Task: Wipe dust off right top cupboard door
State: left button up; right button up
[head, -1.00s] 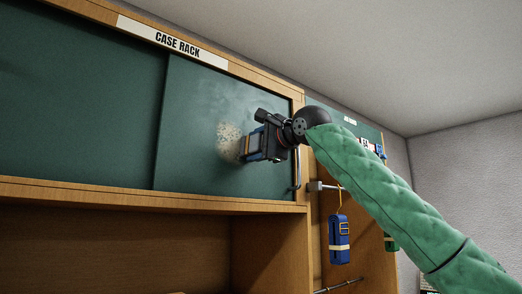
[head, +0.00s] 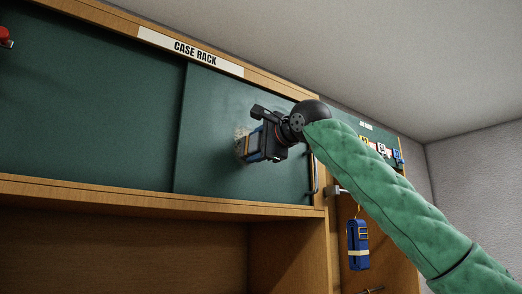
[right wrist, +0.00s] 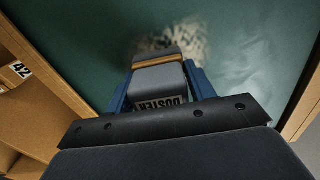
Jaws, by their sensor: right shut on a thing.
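The right top cupboard door (head: 215,135) is a green sliding panel under the "CASE RACK" label. A pale speckled dust patch (head: 240,137) shows on it, partly hidden behind the duster. My right gripper (head: 258,145) is shut on a grey duster block (right wrist: 158,78) lettered "DUSTER", held between blue fingers in the right wrist view. The duster's far end is at the dust patch (right wrist: 190,43); I cannot tell if it is pressed on the door. A fainter pale haze shows on the door beside the patch. My left gripper is not in view.
An upright handle (head: 314,174) is at the door's right edge, under my right arm. A blue strapped case (head: 358,243) hangs from a peg at the right. A wooden shelf ledge (head: 150,196) runs below the doors. A red knob (head: 5,38) is at far left.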

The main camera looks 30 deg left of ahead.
jog(key=shift+s+a+b, duration=0.35)
jog(key=shift+s+a, duration=0.05)
jog(key=shift+s, duration=0.5)
jog(key=shift+s+a+b, duration=0.3)
jog(key=shift+s+a, duration=0.05)
jog(key=shift+s, duration=0.5)
jog(key=shift+r+p, duration=0.6)
jog(key=shift+r, duration=0.35)
jog(key=shift+w+d+r+p, duration=0.9)
jog(key=shift+w+d+p, duration=1.55)
jog(key=shift+w, duration=2.85)
jog(key=shift+s+a+b, duration=0.6)
jog(key=shift+s+a, duration=0.2)
jog(key=shift+s, duration=1)
jog(key=shift+s+a+b, duration=0.55)
jog(key=shift+s+a, duration=0.3)
jog(key=shift+s, duration=0.9)
jog(key=shift+s+a+b, duration=0.6)
jog(key=shift+s+a, duration=0.2)
jog(key=shift+s, duration=1)
jog(key=shift+d, duration=0.1)
